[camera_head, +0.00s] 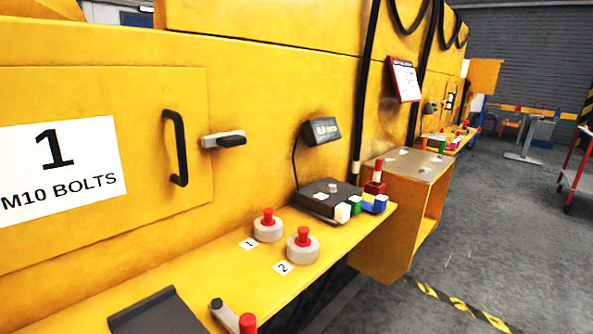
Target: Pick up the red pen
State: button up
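I cannot make out a red pen for certain. A red upright rounded piece (248,323) shows at the bottom edge, beside a grey piece with a dark top (219,309). Both are cut off by the frame, so I cannot tell what they are. A slim red piece (376,179) stands at the far end of the yellow shelf (200,268); it is too small to name. My gripper is not in view.
Two grey castings with red knobs (268,228) (302,246) sit by labels 1 and 2. Behind are a black scale (325,198) and small coloured blocks (355,204). A dark tray (155,314) lies front left. Grey floor (480,250) is open at right.

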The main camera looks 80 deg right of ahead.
aim_at(378, 164)
jog(key=z, duration=2.7)
